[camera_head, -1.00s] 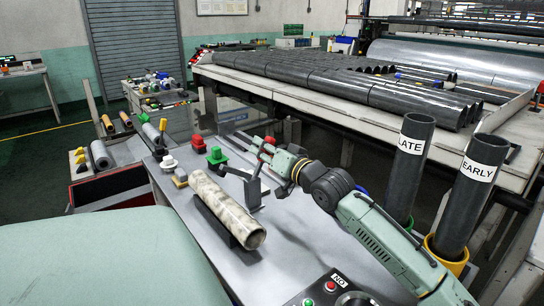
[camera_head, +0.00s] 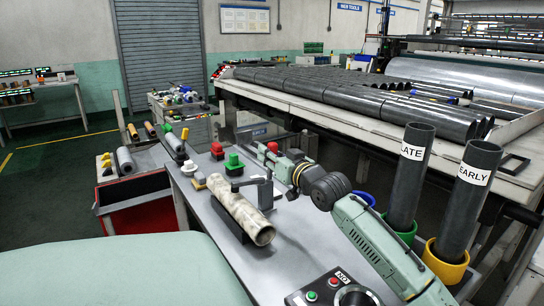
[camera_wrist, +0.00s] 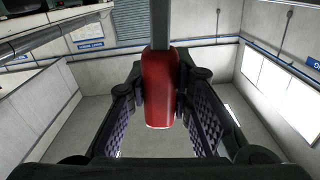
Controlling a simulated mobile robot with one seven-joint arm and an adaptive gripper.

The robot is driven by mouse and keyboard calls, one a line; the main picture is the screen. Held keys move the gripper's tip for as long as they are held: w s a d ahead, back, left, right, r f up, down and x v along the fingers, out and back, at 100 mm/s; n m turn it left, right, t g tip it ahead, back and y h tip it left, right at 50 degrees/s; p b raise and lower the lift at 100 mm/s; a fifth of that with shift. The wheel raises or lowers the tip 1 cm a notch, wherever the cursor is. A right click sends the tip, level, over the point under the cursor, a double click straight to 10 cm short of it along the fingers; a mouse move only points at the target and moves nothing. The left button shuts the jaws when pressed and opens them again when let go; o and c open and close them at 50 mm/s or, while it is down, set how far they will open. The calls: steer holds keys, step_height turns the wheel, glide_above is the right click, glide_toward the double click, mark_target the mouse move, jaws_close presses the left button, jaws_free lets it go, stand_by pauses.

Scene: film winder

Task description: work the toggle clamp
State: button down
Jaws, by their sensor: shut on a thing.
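My gripper (camera_head: 262,152) reaches in from the right over the grey bench. In the wrist view its two fingers (camera_wrist: 162,105) are shut on a red handle (camera_wrist: 160,88), which sits between the dark finger pads. A grey bar (camera_wrist: 160,22) runs up from the handle to the top of that view. In the head view the dark grey clamp (camera_head: 264,190) stands beside the mottled pale tube (camera_head: 238,212), below my gripper. Its arm extends left near the tube. I cannot tell whether the arm touches the tube. The handle is hard to make out in the head view.
A control box (camera_head: 335,288) is at the bench's front. Upright tubes marked LATE (camera_head: 411,170) and EARLY (camera_head: 470,190) stand at right, beside my arm. A red bin (camera_head: 135,207) is at left.

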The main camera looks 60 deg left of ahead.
stand_by(0.3)
steer(key=c, duration=1.4)
jaws_free()
steer(key=shift+d, duration=0.1)
steer(key=w+d, duration=0.1)
steer(key=d, duration=1)
steer(key=shift+w+d, duration=0.15)
steer(key=shift+d, duration=0.25)
